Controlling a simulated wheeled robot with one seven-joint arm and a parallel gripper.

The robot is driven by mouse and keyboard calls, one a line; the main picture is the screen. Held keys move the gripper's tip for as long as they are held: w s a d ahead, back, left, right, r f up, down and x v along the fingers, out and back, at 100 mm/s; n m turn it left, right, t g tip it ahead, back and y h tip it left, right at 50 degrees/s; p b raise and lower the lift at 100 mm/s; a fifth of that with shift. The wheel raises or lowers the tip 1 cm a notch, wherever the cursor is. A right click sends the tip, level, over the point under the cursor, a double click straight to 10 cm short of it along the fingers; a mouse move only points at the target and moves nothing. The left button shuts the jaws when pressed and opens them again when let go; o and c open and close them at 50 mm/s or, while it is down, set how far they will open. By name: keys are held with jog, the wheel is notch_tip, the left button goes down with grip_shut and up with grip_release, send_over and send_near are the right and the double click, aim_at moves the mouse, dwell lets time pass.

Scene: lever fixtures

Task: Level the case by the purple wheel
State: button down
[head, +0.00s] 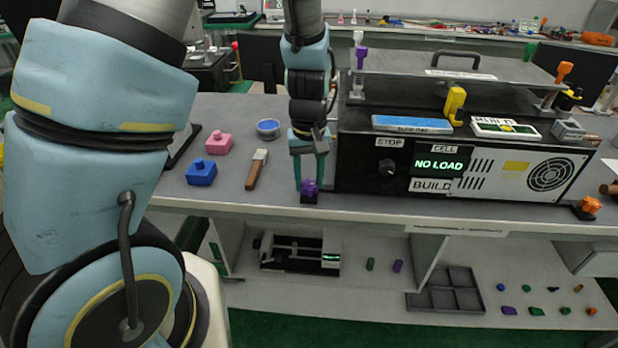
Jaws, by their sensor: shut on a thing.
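The case (362,158) is a dark box with a pale front panel on the bench at the right. Its display reads "NO LOAD", and labels say STOP, CELL and BUILD. It looks tilted in the picture, but I cannot tell how much is the camera's angle. The purple wheel (309,188) sits on a small dark foot at the case's front left corner. My gripper (310,182) points down from above and is shut on the purple wheel. Its fingers hide part of the wheel. An orange wheel (590,204) sits at the front right corner.
Left of my gripper lie a brush (257,169), a blue block (201,172), a pink block (218,143) and a round blue-topped dish (268,128). A blue bar (412,124) and a yellow lever (454,104) are on the case. A lower shelf holds a dark tray (447,293).

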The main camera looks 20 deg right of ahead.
aim_at(309, 183)
jog(key=shift+c, duration=2.2)
grip_release()
notch_tip(309, 183, up, 11)
jog(key=b, duration=0.1)
jog(key=shift+f, duration=0.1)
jog(key=w+a+t, duration=0.1)
jog(key=a, duration=2.4)
jog(key=shift+w+f+n+t, duration=0.2)
jog(key=shift+f+n+t, duration=0.1)
jog(key=shift+f+n, duration=0.15)
